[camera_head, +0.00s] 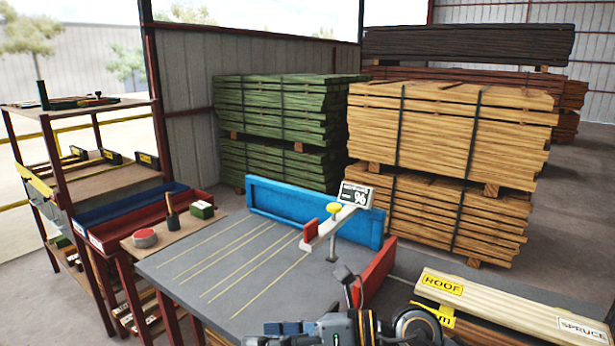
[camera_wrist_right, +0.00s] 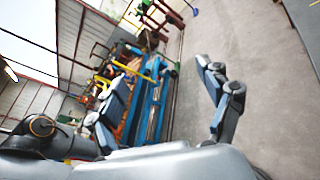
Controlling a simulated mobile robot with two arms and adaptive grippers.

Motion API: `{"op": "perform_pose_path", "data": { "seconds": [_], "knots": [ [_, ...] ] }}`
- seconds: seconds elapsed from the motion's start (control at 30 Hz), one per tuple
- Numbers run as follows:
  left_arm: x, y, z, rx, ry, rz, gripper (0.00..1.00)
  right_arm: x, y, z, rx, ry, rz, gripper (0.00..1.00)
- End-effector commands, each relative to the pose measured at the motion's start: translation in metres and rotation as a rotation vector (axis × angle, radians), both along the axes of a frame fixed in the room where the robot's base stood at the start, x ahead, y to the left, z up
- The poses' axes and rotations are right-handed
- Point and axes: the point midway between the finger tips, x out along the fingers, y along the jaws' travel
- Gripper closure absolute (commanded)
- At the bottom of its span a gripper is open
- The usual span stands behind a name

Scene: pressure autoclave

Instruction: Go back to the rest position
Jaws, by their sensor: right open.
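My right gripper (camera_head: 308,298) is at the bottom middle of the head view, in front of and over the near part of a grey table (camera_head: 215,262). In the right wrist view my right gripper (camera_wrist_right: 160,74) shows two fingers spread wide apart with nothing between them, so it is open and empty. My left gripper is in no view.
On the table stand a blue panel (camera_head: 288,203), a red block (camera_head: 374,272) and a pale bar (camera_head: 330,230) with a small display (camera_head: 356,195). Labelled boards (camera_head: 505,305) lie at right. A shelf rack (camera_head: 55,165) stands left. Lumber stacks (camera_head: 450,125) stand behind; floor shows between.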

Motion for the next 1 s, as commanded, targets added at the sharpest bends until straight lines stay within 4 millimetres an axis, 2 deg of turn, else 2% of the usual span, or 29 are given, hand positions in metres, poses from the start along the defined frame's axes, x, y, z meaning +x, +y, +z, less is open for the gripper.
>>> {"op": "perform_pose_path", "data": {
  "seconds": [0.07, 0.17, 0.2, 0.27, 0.3, 0.37, 0.47, 0.57, 0.67, 0.7, 0.77, 0.8, 0.9, 1.0],
  "knots": [
    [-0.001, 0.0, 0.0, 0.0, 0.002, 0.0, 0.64, -0.007, 0.002, 0.03, 0.239, 0.095, -0.051, 0.21],
    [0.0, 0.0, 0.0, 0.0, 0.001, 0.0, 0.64, -0.001, -0.016, 0.067, 0.537, 0.233, -0.154, 0.21],
    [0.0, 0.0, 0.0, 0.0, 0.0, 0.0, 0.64, 0.005, -0.029, 0.077, 0.649, 0.296, -0.206, 0.21],
    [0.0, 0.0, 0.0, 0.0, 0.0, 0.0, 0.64, 0.016, -0.053, 0.087, 0.813, 0.397, -0.291, 0.21],
    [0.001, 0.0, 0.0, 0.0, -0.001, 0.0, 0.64, 0.024, -0.071, 0.089, 0.914, 0.467, -0.355, 0.21],
    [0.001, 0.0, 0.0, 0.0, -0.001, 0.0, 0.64, 0.036, -0.1, 0.084, 1.058, 0.577, -0.46, 0.21],
    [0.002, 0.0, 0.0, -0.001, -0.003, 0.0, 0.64, 0.052, -0.152, 0.056, 1.27, 0.775, -0.656, 0.21],
    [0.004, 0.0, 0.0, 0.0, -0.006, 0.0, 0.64, 0.057, -0.2, 0.007, 1.442, 0.987, -0.88, 0.21],
    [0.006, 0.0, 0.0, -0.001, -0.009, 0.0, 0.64, 0.044, -0.239, -0.057, 1.567, 1.208, -1.129, 0.21],
    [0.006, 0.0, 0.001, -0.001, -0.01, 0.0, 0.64, 0.034, -0.25, -0.084, 1.6, 1.296, -1.23, 0.21],
    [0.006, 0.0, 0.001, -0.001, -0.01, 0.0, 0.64, 0.014, -0.264, -0.123, 1.633, 1.426, -1.382, 0.21],
    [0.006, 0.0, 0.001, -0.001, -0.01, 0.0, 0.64, -0.002, -0.27, -0.147, 1.643, 1.508, -1.483, 0.21],
    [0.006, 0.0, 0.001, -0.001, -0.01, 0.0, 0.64, -0.045, -0.278, -0.196, 1.634, 1.692, -1.705, 0.21],
    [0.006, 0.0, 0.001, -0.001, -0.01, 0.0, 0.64, -0.087, -0.279, -0.23, 1.591, 1.837, -1.888, 0.21]
  ]
}}
